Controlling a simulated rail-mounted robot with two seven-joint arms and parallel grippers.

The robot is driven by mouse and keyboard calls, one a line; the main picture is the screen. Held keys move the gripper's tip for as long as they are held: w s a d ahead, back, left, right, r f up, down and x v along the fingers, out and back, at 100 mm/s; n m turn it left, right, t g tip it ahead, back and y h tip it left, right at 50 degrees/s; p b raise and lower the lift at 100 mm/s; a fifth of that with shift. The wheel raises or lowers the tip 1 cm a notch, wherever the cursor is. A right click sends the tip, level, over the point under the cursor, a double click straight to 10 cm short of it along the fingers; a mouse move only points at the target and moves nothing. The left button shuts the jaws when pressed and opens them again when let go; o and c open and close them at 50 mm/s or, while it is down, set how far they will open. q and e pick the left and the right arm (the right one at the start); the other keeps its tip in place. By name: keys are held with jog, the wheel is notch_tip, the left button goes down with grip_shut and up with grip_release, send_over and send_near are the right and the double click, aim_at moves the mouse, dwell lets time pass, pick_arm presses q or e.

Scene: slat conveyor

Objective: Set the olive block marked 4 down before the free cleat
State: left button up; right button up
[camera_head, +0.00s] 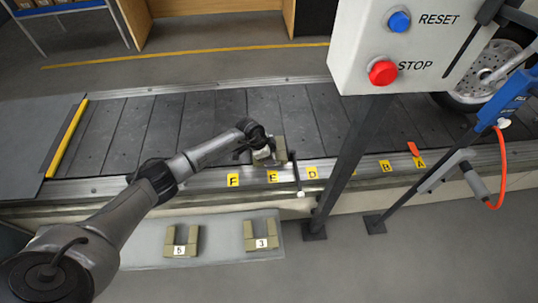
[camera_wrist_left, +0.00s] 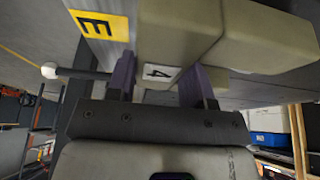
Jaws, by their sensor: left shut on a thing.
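My left gripper (camera_head: 266,156) is over the near edge of the slat conveyor, above the yellow label E. It is shut on the olive block marked 4 (camera_head: 280,149). In the left wrist view the block (camera_wrist_left: 180,30) fills the top, its white label 4 between the two fingers (camera_wrist_left: 160,82). The block is partly hidden by the gripper in the head view, and I cannot tell whether it touches the slats. A dark rod with a white knob (camera_head: 300,193) is just right of the gripper. I cannot make out a cleat for certain. My right gripper is not in view.
Olive blocks marked 5 (camera_head: 180,241) and 3 (camera_head: 261,236) lie on a grey plate (camera_head: 215,222) in front of the conveyor (camera_head: 110,130). A control box (camera_head: 400,45) on a post stands to the right. A wheel (camera_head: 490,75) and a blue tool (camera_head: 505,100) are farther right.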

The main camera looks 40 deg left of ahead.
pick_arm(q)
jog(key=shift+f, duration=0.3)
jog(key=o, duration=1.2)
jog(key=shift+o, duration=0.3)
jog(key=p+v, duration=0.8)
jog(key=v, duration=0.5)
jog(key=shift+r+p, duration=0.3)
jog(key=shift+r, duration=0.1)
jog(key=shift+a, duration=0.1)
